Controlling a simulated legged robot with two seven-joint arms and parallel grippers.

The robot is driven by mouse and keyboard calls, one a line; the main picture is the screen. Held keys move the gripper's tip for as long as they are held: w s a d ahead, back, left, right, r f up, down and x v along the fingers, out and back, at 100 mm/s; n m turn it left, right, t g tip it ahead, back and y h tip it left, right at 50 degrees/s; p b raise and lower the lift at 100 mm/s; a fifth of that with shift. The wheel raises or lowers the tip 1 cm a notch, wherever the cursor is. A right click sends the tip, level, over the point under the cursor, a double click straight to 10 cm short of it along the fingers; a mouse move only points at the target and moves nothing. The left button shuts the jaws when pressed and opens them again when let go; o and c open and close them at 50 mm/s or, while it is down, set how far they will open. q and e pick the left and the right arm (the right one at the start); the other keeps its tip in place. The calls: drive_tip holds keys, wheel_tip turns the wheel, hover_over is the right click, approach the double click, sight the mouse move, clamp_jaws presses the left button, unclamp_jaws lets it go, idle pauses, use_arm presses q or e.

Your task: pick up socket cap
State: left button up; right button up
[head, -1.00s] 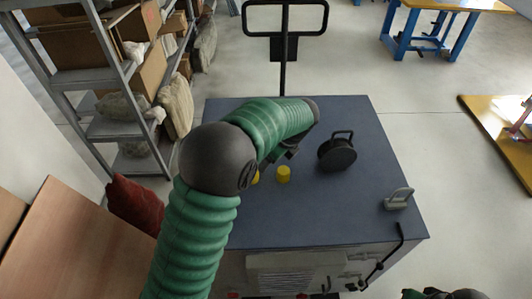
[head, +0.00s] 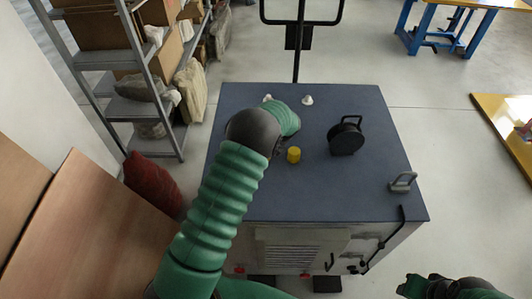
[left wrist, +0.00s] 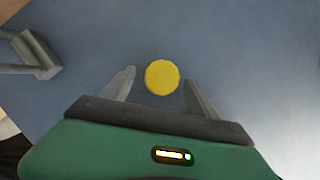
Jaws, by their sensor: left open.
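A short yellow cylindrical cap (head: 293,155) stands on the dark blue-grey top (head: 370,205) of a cabinet, just right of my left forearm in the head view. In the left wrist view a round yellow cap (left wrist: 161,77) is seen from above. It lies between and slightly beyond the fingertips of my open left gripper (left wrist: 160,82), with gaps on both sides. I cannot tell if both views show the same cap. My left arm hides its gripper in the head view. Dark and green parts of my right arm show at the bottom right; its jaws cannot be made out.
A black reel (head: 346,137) stands right of the cap, and a grey handle (head: 403,182) sits near the right edge. Two small white pieces (head: 307,100) (head: 267,98) are at the back. A black push bar (head: 300,40) rises behind. A shelf (head: 140,75) stands left.

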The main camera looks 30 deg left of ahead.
use_arm(q)
drive_tip(key=shift+w+a+f, duration=0.15)
drive_tip(key=shift+w+f, duration=0.05)
drive_tip(key=shift+f, duration=0.2)
drive_tip(key=shift+w+a+f, duration=0.2)
drive_tip(key=shift+a, duration=0.25)
drive_tip(key=shift+c, duration=0.5)
drive_tip(key=shift+s+a, duration=0.15)
drive_tip(key=shift+s, duration=0.1)
drive_tip(key=c, duration=0.5)
drive_tip(key=shift+c, duration=1.1)
drive_tip(key=shift+w+d, duration=0.1)
drive_tip(key=shift+d, duration=0.15)
drive_tip(key=c, duration=0.6)
drive_tip(key=shift+r, duration=0.1)
use_arm(e)
drive_tip(key=shift+w+a, duration=0.3)
drive_tip(key=shift+a, duration=0.05)
use_arm(q)
drive_tip(key=shift+r, duration=0.1)
